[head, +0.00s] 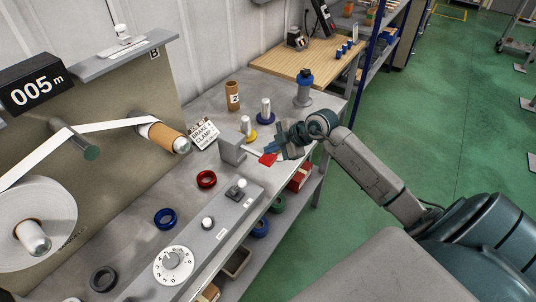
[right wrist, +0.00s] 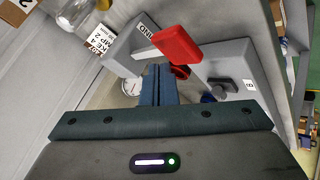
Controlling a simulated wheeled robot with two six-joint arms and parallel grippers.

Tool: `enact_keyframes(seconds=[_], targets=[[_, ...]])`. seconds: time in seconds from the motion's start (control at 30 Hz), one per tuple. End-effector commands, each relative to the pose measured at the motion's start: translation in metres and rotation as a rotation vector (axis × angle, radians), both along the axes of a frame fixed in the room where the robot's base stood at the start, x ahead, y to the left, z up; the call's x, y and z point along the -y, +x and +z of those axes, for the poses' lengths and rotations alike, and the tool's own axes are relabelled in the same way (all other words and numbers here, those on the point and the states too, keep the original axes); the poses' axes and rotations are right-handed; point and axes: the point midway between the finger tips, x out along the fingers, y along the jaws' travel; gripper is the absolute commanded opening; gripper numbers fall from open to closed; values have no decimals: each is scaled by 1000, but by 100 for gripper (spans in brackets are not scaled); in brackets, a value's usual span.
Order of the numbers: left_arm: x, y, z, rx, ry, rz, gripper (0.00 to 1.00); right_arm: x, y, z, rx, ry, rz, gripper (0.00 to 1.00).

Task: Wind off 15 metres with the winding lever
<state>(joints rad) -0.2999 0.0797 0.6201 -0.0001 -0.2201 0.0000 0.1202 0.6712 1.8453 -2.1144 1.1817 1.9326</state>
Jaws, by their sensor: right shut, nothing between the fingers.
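The winding lever is a red handle (head: 267,159) on a pale arm from a grey box (head: 232,148) at the bench's front edge. In the right wrist view the red handle (right wrist: 177,45) lies just beyond the fingertips, beside the lettered grey box (right wrist: 130,50). My right gripper (head: 272,147) is shut and empty, close to the handle; I cannot tell whether it touches. Its blue fingers also show in the right wrist view (right wrist: 158,70). The counter (head: 32,90) reads 005 m. White web runs from the large roll (head: 40,215) to the brown core (head: 163,137). My left gripper is out of view.
A control strip with a dial (head: 173,265) and knobs lies along the bench front. A brake clamp sign (head: 203,134), a brown tube (head: 232,96) and a red ring (head: 206,179) are on the bench. Green floor is open to the right.

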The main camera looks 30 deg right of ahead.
Motion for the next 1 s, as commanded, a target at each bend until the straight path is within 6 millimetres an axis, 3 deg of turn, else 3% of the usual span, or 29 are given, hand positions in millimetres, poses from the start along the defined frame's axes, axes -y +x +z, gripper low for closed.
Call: enact_keyframes(seconds=[0.27,0.8,1.0], targets=[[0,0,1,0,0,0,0,0,0,1,0,0,0,0],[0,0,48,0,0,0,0,0,1,50,1,1,0,0],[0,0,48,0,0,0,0,0,1,50,0,0,0,0]])
